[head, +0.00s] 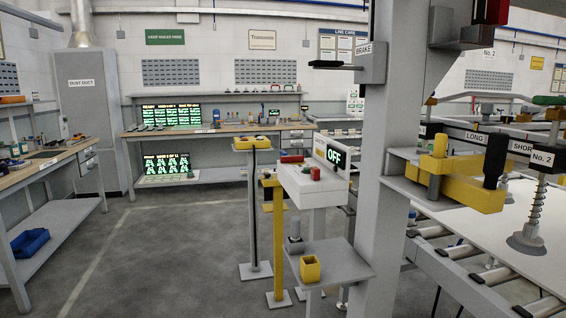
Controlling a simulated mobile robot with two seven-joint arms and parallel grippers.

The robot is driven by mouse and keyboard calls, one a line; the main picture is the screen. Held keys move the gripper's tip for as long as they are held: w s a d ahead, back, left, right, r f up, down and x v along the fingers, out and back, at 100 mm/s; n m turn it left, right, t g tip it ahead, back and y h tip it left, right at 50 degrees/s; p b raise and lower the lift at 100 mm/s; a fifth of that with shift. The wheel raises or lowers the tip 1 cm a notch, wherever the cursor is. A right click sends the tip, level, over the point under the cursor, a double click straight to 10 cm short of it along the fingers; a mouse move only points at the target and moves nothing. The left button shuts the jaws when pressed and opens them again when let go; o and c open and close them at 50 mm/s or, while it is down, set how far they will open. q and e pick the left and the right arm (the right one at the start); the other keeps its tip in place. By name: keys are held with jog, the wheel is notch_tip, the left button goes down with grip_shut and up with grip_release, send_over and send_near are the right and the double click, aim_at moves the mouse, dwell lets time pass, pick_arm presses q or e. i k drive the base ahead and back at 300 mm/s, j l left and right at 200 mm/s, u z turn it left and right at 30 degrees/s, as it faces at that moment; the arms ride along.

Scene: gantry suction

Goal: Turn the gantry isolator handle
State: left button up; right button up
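No part labelled as the isolator handle can be read. A grey control box (316,190) on a post stands right of centre, with a red block (291,159) and a small red button (315,173) on top. Behind them a display panel (334,156) reads OFF. A black lever (334,65) sticks out left from the gantry column beside a BRAKE label. A red part (492,10) on a grey mount shows at the top edge, cut off by the frame. Neither of my grippers is in view.
The grey gantry column (372,200) stands close, with a yellow clamp-like part (450,185) on its right. A shelf (328,262) with a yellow cup (310,268) and a yellow post (278,245) stand low in the middle. Open floor (170,260) lies to the left.

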aim_at(298, 158)
jog(key=i, duration=0.45)
jog(key=i+j+z, duration=0.1)
jog(key=i+j, duration=0.2)
jog(key=i+j+z, duration=0.15)
jog(key=i+j, duration=0.15)
jog(key=j, duration=0.15)
jog(key=i+j+z, duration=0.1)
jog(key=i+j, duration=0.2)
jog(key=j, duration=0.15)
jog(key=i+j+z, duration=0.15)
jog(key=j, duration=0.3)
jog(key=i, duration=0.1)
